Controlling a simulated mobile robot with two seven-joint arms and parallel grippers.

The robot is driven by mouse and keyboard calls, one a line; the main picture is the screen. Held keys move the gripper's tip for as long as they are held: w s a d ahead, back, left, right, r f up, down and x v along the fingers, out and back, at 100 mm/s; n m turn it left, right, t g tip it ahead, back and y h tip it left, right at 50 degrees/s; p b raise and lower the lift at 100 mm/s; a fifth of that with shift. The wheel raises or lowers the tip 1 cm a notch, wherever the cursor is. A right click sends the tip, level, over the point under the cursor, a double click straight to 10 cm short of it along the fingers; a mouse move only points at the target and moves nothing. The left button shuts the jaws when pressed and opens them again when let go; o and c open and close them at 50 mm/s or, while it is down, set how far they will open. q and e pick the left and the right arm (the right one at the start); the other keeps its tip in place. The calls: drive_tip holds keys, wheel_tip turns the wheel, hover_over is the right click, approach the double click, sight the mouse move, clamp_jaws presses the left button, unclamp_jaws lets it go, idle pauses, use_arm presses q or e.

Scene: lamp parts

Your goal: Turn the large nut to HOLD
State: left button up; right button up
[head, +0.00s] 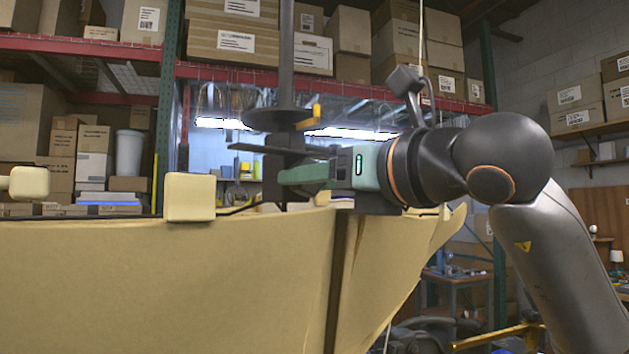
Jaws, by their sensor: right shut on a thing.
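A dark vertical rod (286,50) comes down into a wide dark disc (272,117) with a small yellow tab (316,111) at its right edge. Below the disc is a dark, blocky part (281,141), which looks like the large nut. My right gripper (283,172) reaches in from the right and is shut on this nut, just under the disc. Its fingers hide much of the nut. I cannot read a HOLD mark anywhere. My left gripper is not in view.
A large tan shade-like shell (170,270) fills the lower left, its upper edge just below my right gripper. A cream block (190,197) sits at that edge. Shelves with cardboard boxes (233,40) stand behind. A small table (470,280) is at the lower right.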

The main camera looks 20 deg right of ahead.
drive_tip(key=shift+d+r+n, duration=0.1)
drive_tip(key=shift+n, duration=2.8)
drive_tip(key=o, duration=1.4)
drive_tip(key=shift+c, duration=0.2)
drive_tip(key=shift+s+b, duration=0.1)
drive_tip(key=shift+b, duration=0.2)
drive_tip(key=b+v, duration=0.2)
drive_tip(key=v, duration=1)
drive_tip(key=shift+s+b, duration=0.15)
drive_tip(key=shift+b, duration=0.15)
